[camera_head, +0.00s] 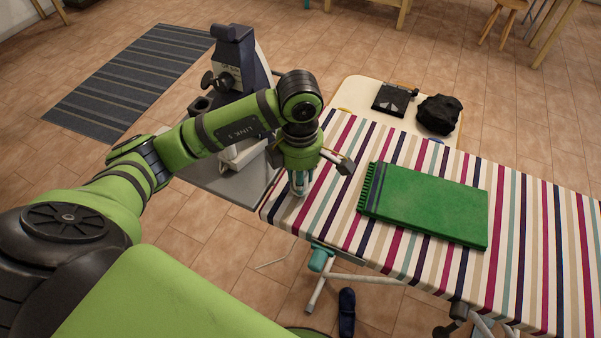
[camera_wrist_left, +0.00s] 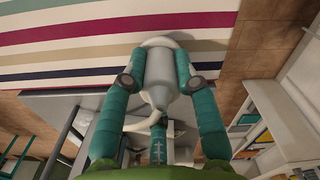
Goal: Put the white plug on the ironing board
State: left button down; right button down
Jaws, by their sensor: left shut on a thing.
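The ironing board (camera_head: 404,144) has a striped cover and runs from the centre to the right of the head view. Its stripes also fill the upper left of the left wrist view (camera_wrist_left: 70,39). My left gripper (camera_head: 299,188) points down over the board's left end. In the left wrist view its teal fingers are shut on the sides of the pale grey-white plug (camera_wrist_left: 159,75). The plug's far end overlaps the board's edge in that view. I cannot tell whether it touches the cover. In the head view the fingers mostly hide the plug. My right gripper is not in view.
A green folded item (camera_head: 425,205) lies on the board, right of my left gripper. Behind the board, a pale low surface (camera_head: 358,88) bears dark objects. A dark upright machine (camera_head: 243,55) stands behind my left arm. The board's cover farther right is clear.

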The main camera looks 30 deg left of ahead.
pick_arm(q)
jog(key=shift+f, duration=0.15)
jog(key=shift+f, duration=0.1)
jog(key=shift+f+b, duration=0.1)
jog(key=shift+b, duration=0.25)
jog(key=c, duration=0.9)
grip_release()
jog(key=shift+c, duration=0.2)
jog(key=shift+r+p, duration=0.3)
jog(key=shift+p, duration=0.05)
jog(key=shift+w+r, duration=0.1)
jog(key=shift+r, duration=0.25)
notch_tip(320, 180, up, 11)
jog(key=b, duration=0.1)
